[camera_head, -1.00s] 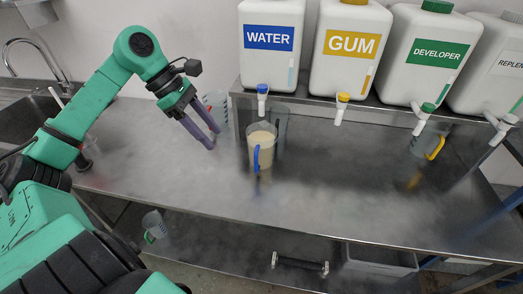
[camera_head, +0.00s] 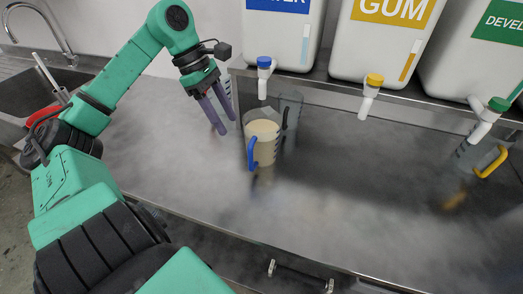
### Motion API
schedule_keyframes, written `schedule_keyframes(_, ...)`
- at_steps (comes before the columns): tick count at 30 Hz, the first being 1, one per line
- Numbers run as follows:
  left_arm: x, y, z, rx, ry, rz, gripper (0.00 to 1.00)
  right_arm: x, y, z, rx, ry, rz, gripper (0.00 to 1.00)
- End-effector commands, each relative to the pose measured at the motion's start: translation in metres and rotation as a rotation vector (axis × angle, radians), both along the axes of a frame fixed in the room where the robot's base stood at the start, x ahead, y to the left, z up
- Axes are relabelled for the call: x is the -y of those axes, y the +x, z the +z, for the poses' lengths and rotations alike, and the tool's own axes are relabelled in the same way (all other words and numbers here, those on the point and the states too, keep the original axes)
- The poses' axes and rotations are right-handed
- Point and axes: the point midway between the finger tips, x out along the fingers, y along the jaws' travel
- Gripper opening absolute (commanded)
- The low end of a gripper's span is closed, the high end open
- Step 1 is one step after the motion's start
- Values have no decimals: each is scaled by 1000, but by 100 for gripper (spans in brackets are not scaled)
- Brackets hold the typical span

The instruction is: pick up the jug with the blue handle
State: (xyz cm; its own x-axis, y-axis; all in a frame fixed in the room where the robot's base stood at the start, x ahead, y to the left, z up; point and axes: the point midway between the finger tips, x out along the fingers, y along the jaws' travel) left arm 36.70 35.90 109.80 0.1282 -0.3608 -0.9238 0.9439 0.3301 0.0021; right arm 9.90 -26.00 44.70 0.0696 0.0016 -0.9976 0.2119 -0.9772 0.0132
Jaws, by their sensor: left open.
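The jug with the blue handle (camera_head: 264,131) stands upright on the steel counter. It holds a beige content, and its blue handle (camera_head: 252,153) faces the front left. Another clear jug with a dark handle (camera_head: 291,105) stands right behind it and is partly hidden. My left gripper (camera_head: 223,128) is open and empty, its purple fingers pointing down just left of the blue-handled jug and apart from it. My right gripper is not in view.
Canisters with taps stand on a raised shelf behind; the blue tap (camera_head: 264,75) is above the jugs. A jug with a yellow handle (camera_head: 491,160) stands at the right. A sink (camera_head: 45,95) is at the left. The front middle counter (camera_head: 340,200) is clear.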

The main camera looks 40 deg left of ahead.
Motion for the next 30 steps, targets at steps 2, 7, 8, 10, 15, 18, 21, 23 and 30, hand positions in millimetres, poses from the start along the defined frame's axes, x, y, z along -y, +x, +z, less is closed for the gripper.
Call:
schedule_keyframes(2, 4, 1, -7, -3, -1, -2, 54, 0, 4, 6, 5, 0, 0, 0)
schedule_keyframes(7, 20, 5, -43, -6, -4, -2, 54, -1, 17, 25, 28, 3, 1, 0)
schedule_keyframes(8, 23, 7, -50, -6, -3, -2, 54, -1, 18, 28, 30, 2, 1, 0)
schedule_keyframes(10, 28, 9, -65, -6, -3, 0, 54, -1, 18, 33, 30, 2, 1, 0)
schedule_keyframes(15, 35, 12, -86, -3, -2, 0, 54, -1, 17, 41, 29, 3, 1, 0)
schedule_keyframes(18, 41, 14, -101, -3, -3, -1, 54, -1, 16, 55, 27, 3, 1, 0)
schedule_keyframes(21, 47, 17, -122, 0, -3, 1, 54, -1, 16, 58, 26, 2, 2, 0)
schedule_keyframes(23, 49, 18, -129, 0, -2, -1, 54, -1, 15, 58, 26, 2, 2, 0)
schedule_keyframes(30, 50, 18, -133, -1, 0, -1, 43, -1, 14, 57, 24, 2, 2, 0)
